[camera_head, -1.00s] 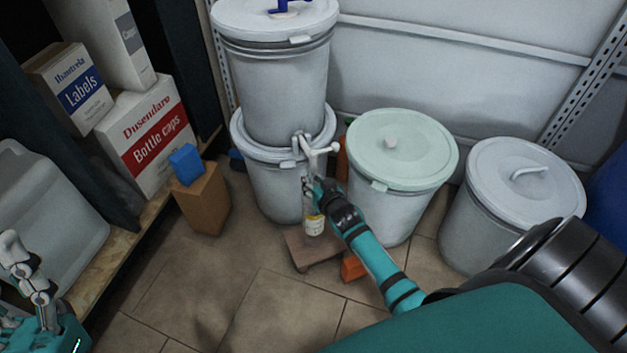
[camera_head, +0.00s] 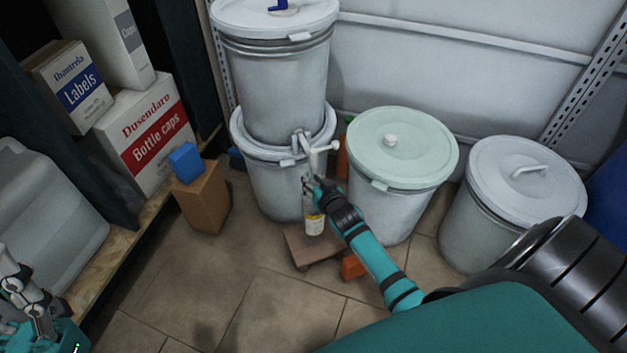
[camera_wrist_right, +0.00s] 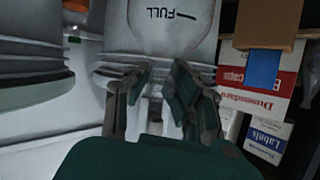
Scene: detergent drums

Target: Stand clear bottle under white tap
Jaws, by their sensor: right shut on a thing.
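The clear bottle (camera_head: 315,225), with a pale yellow label low on its side, looks about upright over the low wooden stand (camera_head: 303,253). I cannot tell whether its base touches the stand. The white tap (camera_head: 322,147) sticks out from the front of the stacked white drums, just above the bottle. My right gripper (camera_head: 309,187) is shut on the bottle's upper part and hides some of it. Its fingers (camera_wrist_right: 158,90) also show in the right wrist view, with the drum close ahead. My left gripper (camera_head: 14,270) is at the far left; its finger opening is unclear.
The mint-lidded drum (camera_head: 403,150) stands close right of my right gripper, with another lidded drum (camera_head: 525,190) beyond. An orange block (camera_head: 353,266) lies by the stand. A brown box (camera_head: 203,200) stands left. The front floor is clear.

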